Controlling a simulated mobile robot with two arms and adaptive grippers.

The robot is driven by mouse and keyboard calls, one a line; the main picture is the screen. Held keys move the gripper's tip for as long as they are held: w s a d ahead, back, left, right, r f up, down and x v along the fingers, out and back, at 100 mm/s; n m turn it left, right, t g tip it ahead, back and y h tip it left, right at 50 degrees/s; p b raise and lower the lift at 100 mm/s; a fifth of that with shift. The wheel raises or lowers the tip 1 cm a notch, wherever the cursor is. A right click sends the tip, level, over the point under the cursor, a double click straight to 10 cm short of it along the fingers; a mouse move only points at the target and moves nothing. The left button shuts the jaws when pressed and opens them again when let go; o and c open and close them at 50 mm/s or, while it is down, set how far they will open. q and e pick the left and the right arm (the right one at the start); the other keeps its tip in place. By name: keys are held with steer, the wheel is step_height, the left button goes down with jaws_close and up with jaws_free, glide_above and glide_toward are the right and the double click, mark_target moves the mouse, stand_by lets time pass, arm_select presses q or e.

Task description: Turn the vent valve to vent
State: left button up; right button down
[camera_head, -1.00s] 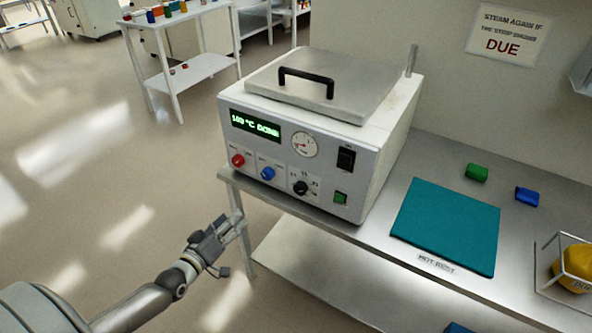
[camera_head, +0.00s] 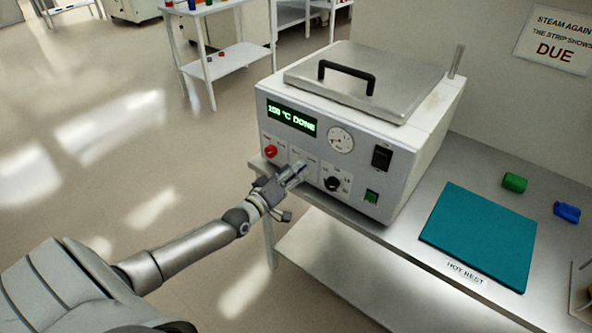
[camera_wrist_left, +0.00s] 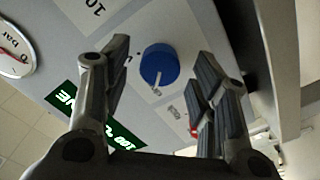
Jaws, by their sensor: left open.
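The vent valve appears to be the round blue knob (camera_wrist_left: 159,65) on the front panel of a white steam box (camera_head: 345,140). In the left wrist view the knob has a white pointer line and stands between and beyond my open fingers. My left gripper (camera_wrist_left: 160,85) is open and empty, facing the panel, with the knob apart from both fingers. In the head view the left gripper (camera_head: 298,172) is at the panel and hides most of the blue knob. The labels by the knob are too blurred to read. My right gripper is not in view.
A red knob (camera_head: 271,151) sits left of my gripper and a black knob (camera_head: 332,184) sits right of it. The display (camera_head: 291,117) reads DONE. A gauge (camera_head: 340,139) is above. A teal mat (camera_head: 480,235) lies on the bench to the right.

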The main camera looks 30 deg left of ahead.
arm_select(q)
steer(key=shift+w, duration=0.65)
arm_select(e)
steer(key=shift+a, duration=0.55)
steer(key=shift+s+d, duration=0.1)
arm_select(q)
steer(key=c, duration=1)
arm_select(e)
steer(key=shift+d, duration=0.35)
arm_select(q)
steer(key=shift+m, duration=0.3)
steer(key=m+p, duration=0.2)
steer(key=m, duration=1.5)
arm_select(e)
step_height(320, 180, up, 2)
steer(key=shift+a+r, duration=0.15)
arm_select(q)
steer(key=shift+m, duration=0.3)
